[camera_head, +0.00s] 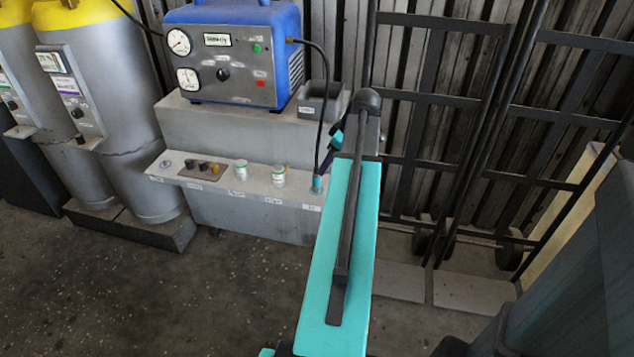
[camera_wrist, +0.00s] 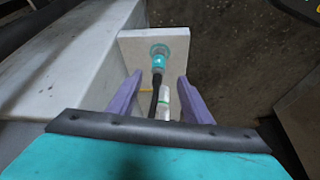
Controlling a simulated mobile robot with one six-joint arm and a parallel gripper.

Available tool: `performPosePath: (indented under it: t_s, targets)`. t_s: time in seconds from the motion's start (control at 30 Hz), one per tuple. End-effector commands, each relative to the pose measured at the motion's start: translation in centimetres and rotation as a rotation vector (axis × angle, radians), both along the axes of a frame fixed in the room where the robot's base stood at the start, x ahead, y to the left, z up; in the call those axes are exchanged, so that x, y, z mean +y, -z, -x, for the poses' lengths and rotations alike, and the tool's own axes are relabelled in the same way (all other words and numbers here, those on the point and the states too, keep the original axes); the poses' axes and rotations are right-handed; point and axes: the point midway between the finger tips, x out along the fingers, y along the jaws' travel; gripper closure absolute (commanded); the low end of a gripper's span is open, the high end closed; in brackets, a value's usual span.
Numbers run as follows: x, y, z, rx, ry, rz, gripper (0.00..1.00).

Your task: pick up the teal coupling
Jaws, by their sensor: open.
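The teal coupling (camera_head: 317,184) stands at the right end of the narrow shelf, on the end of a black hose. In the wrist view the coupling (camera_wrist: 159,54) is near the shelf's end, with the hose running back from it between my fingers. My gripper (camera_wrist: 155,84) is open, its two purple fingers on either side of the hose. The coupling lies beyond the fingertips, and no contact with it shows. In the head view my gripper (camera_head: 329,152) is beside the hose, just above the coupling, partly hidden by my arm.
The shelf (camera_head: 222,185) also holds small dark fittings (camera_head: 203,167) and two white jars (camera_head: 279,175). A blue machine (camera_head: 240,50) with gauges stands on the grey cabinet above, beside a grey tray (camera_head: 318,100). Hand trucks (camera_head: 440,120) lean at the right. Gas cylinders (camera_head: 110,100) stand left.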

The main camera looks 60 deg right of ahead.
Motion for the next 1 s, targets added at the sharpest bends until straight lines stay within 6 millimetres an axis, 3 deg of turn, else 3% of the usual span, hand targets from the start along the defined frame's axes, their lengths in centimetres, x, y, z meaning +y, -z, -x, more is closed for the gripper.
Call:
performPosePath:
  t_s: [0.4, 1.0]
  targets:
    - [0.2, 4.9, -2.2, 0.0, 0.0, -0.001, 0.55]
    - [0.2, 6.1, -2.7, 0.0, -0.001, -0.001, 0.55]
